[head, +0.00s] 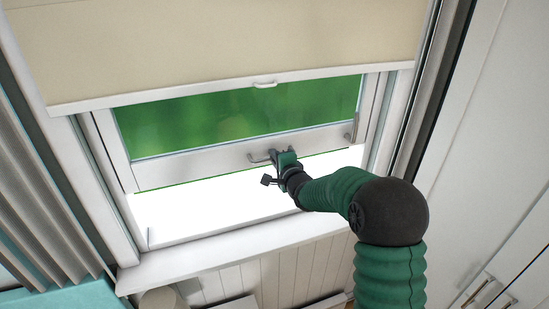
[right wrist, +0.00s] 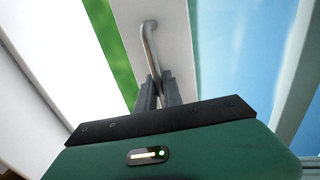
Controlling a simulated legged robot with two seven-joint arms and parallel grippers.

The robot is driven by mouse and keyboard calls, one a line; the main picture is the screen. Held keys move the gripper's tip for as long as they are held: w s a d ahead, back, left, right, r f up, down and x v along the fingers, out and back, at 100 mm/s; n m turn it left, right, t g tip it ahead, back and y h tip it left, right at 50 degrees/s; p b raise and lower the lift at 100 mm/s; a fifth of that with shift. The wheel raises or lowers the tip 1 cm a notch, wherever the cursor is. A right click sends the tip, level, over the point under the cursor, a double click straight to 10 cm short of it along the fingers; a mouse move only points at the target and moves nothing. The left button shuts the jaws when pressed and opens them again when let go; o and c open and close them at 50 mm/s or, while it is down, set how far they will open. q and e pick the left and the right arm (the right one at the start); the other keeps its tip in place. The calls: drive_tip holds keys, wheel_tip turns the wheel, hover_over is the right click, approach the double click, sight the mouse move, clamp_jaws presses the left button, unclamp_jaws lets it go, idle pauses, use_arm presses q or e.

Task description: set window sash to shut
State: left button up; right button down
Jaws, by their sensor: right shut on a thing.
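The window sash (head: 215,163) is a white frame with a glass pane, green outside behind it. A thin green strip shows below its lower rail, above the bright white sill area, so the sash stands open. A metal bar handle (head: 258,160) is on the lower rail; it also shows in the right wrist view (right wrist: 149,45). My right gripper (head: 284,158) is shut on the handle, its two fingers (right wrist: 159,90) around one end of the bar in the right wrist view. My left gripper is not in view.
A beige blind (head: 220,40) with a small pull covers the upper window. A grey curtain (head: 40,190) hangs at the left. A white ledge (head: 230,252) runs below the window. White cabinet fronts (head: 485,150) stand at the right.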

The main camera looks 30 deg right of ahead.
wheel_tip(320, 180, down, 24)
drive_tip(key=b, duration=1.6)
drive_tip(key=shift+s+d+r, duration=0.1)
drive_tip(key=shift+r, duration=0.05)
drive_tip(key=shift+f+b, duration=0.6)
drive_tip(key=shift+s+f, duration=0.1)
drive_tip(key=shift+f, duration=0.1)
drive_tip(key=c, duration=1.5)
unclamp_jaws()
drive_tip(key=shift+d+r, duration=0.1)
drive_tip(key=shift+r, duration=0.1)
drive_tip(key=v, duration=1.6)
drive_tip(key=shift+s+b, duration=0.3)
drive_tip(key=shift+s, duration=0.1)
